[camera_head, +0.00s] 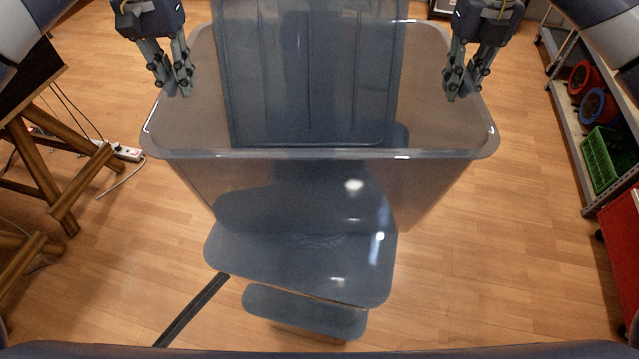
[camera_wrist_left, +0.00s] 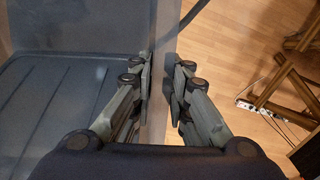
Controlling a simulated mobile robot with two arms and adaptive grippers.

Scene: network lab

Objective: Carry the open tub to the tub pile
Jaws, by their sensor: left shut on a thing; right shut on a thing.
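The open tub (camera_head: 320,155) is large, grey and see-through, and fills the middle of the head view with its mouth up. My left gripper (camera_head: 180,88) is shut on its left rim. My right gripper (camera_head: 457,90) is shut on its right rim. In the left wrist view the fingers of my left gripper (camera_wrist_left: 160,92) straddle the tub's thin wall (camera_wrist_left: 157,125). A ribbed blue-grey panel (camera_head: 310,70) shows within the tub's outline. Blue-grey flat shapes (camera_head: 300,262) show under and in front of the tub. I cannot tell which of these belong to the tub pile.
A wooden trestle (camera_head: 50,185) with cables and a power strip (camera_head: 125,152) stands at the left. A shelf (camera_head: 570,110) with a green crate (camera_head: 603,160) and red and blue reels stands at the right. A dark strip (camera_head: 190,310) lies on the floor. Wooden floor is clear at front right.

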